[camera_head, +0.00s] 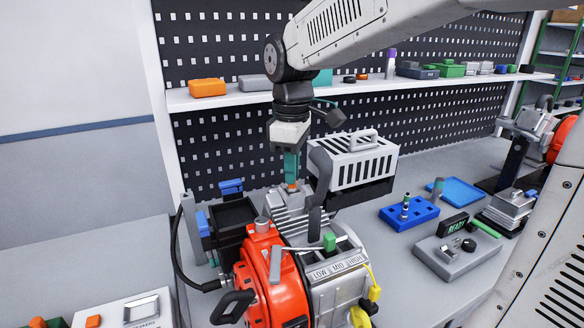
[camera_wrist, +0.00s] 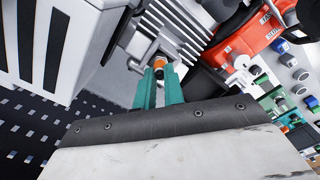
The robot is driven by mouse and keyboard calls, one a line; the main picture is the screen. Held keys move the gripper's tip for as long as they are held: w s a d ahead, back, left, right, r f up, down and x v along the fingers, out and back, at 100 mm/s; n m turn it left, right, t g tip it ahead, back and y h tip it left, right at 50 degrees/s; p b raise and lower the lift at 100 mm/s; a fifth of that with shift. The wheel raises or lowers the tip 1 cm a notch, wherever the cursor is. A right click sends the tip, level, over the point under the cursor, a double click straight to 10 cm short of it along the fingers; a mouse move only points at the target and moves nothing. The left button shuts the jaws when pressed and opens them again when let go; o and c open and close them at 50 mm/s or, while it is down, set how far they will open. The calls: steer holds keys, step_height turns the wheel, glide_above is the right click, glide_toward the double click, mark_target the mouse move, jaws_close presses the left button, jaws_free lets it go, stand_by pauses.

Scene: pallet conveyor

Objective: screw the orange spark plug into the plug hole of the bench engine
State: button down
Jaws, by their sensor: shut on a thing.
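The bench engine (camera_head: 284,211) has a finned grey cylinder and a red-orange housing, and stands on the bench. My gripper (camera_head: 291,178) has teal fingers and points down over the top of the finned cylinder. In the wrist view my gripper (camera_wrist: 160,80) is shut on the orange spark plug (camera_wrist: 159,62), whose orange part and dark tip show between the fingertips. The plug (camera_head: 291,186) is just above or at the cylinder top. The plug hole is hidden, and I cannot tell whether the plug is in it.
A white slotted box (camera_head: 352,160) stands close behind the engine, right of my gripper. A black bin (camera_head: 232,217) with blue clips is at its left. A blue socket holder (camera_head: 408,214), blue tray (camera_head: 456,191) and grey "READY" unit (camera_head: 456,256) lie to the right.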

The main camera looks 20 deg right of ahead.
steer(key=shift+n, duration=0.8)
steer(key=n, duration=0.2)
steer(key=shift+n, duration=0.7)
steer(key=n, duration=0.3)
